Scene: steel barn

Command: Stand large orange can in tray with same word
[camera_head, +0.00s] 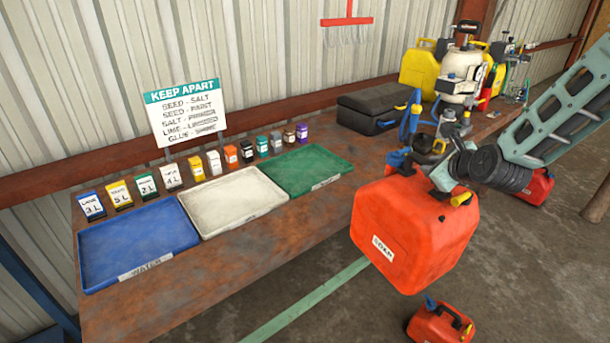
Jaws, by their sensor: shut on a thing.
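A large orange can (418,238) with a white label, seemingly reading SOAP, hangs in the air in front of the bench's right part. My gripper (428,168) is shut on its top, around the handle area; the fingertips are partly hidden. The can is slightly tilted and clear of the bench. Three empty trays lie side by side on the bench: a blue tray (140,236) labelled WATER, a white tray (228,200) and a green tray (306,168). The labels on the white and green trays are too small to read.
Several small labelled containers (195,168) line the bench behind the trays, below a KEEP APART sign (186,112). A black case (375,108), a yellow can (420,66) and a sprayer (460,75) crowd the bench's far right. A smaller orange can (440,323) stands on the floor.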

